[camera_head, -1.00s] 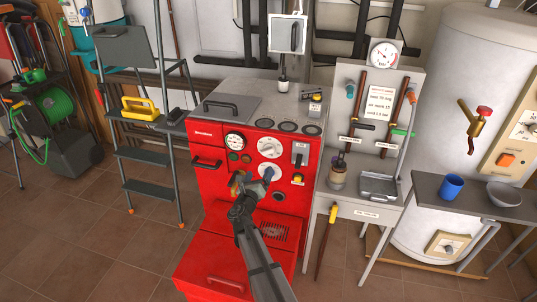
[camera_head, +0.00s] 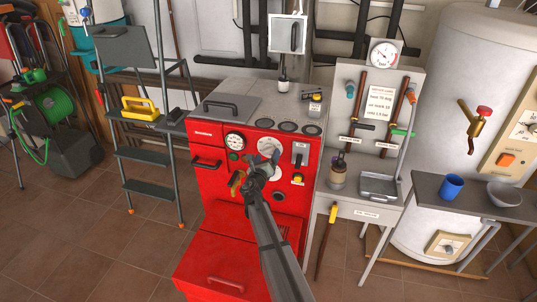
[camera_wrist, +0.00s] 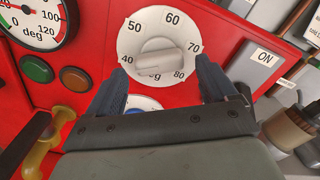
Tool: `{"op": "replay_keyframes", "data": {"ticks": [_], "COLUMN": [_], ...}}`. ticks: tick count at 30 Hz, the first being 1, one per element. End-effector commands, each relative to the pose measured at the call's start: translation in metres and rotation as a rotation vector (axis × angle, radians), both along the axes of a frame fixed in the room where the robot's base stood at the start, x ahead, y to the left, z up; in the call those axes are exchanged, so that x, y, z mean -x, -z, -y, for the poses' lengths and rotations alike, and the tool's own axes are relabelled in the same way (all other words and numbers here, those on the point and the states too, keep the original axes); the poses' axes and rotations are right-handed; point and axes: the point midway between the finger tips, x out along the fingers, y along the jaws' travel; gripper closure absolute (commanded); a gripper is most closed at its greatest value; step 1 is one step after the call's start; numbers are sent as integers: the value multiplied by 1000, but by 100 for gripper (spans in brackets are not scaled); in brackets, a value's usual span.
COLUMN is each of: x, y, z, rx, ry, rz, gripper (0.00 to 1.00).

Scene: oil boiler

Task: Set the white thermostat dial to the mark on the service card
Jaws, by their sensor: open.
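The white thermostat dial (camera_head: 268,143) is on the red boiler's front, partly hidden by my gripper (camera_head: 264,158) in the head view. In the wrist view the dial (camera_wrist: 158,24) is marked 40 to 80, and its knob's raised bar (camera_wrist: 160,61) lies nearly level, slightly higher at the right. I cannot make out which end is the pointer. My gripper (camera_wrist: 161,68) is open and empty, with one finger on each side of the knob's lower part; contact cannot be told. The service card (camera_head: 381,104) hangs on the grey panel right of the boiler; its small print is hard to read.
A round gauge (camera_wrist: 37,20), green and amber buttons and a yellow handle (camera_wrist: 38,140) are left of the dial. A blue knob (camera_wrist: 142,103) is just below it. An ON label (camera_wrist: 264,56) is at its right. The boiler's drawer front (camera_head: 225,265) juts out below.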

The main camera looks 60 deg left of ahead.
Motion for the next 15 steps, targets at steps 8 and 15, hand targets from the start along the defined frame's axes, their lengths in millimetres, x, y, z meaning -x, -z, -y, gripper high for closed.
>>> {"op": "replay_keyframes", "data": {"ticks": [8,15], "x": [-18,-19], "y": [0,0], "z": [-19,-19], "rx": [0,0], "ry": [-1,0], "rz": [0,0], "gripper": [15,15]}}
